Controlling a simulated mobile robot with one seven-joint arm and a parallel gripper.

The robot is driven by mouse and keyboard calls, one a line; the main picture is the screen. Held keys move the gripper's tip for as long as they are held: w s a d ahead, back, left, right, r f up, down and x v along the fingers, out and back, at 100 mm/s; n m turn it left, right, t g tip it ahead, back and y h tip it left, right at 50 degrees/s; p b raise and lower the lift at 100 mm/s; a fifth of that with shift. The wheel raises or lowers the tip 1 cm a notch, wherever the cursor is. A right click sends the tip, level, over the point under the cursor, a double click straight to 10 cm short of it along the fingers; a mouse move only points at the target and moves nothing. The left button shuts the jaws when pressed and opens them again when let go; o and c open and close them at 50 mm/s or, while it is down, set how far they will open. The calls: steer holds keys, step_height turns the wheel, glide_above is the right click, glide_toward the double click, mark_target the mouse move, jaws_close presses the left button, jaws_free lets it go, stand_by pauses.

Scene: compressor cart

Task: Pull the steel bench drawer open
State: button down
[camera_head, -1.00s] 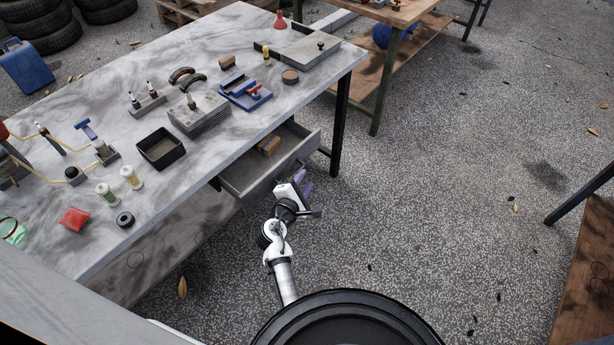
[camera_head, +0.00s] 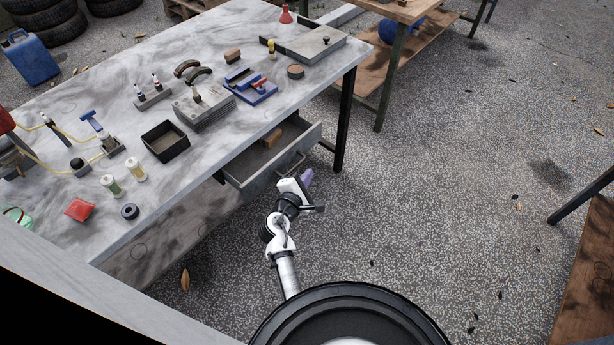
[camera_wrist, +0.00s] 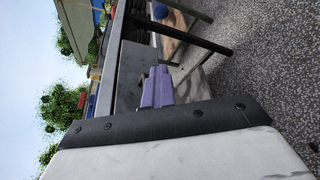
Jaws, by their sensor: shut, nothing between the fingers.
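The steel bench drawer (camera_head: 262,178) stands pulled out under the front edge of the steel bench. A bar handle (camera_head: 291,165) is on the drawer's front face, uncovered in the head view. My gripper (camera_head: 307,177) has purple fingers and is just in front of the drawer front, seemingly apart from the handle. In the wrist view the two fingers (camera_wrist: 157,88) are together with nothing between them. The grey drawer front (camera_wrist: 130,75) seems to stand beyond them there; the handle is not clearly made out.
The steel bench (camera_head: 215,150) carries a black tray (camera_head: 165,142), a blue vise-like tool (camera_head: 250,86), jars and other small parts. A bench leg (camera_head: 343,120) stands right of the drawer. A wooden bench (camera_head: 400,12) is behind.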

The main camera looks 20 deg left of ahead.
stand_by(0.8)
steer(key=c, duration=1.5)
jaws_free()
steer(key=shift+s, duration=0.1)
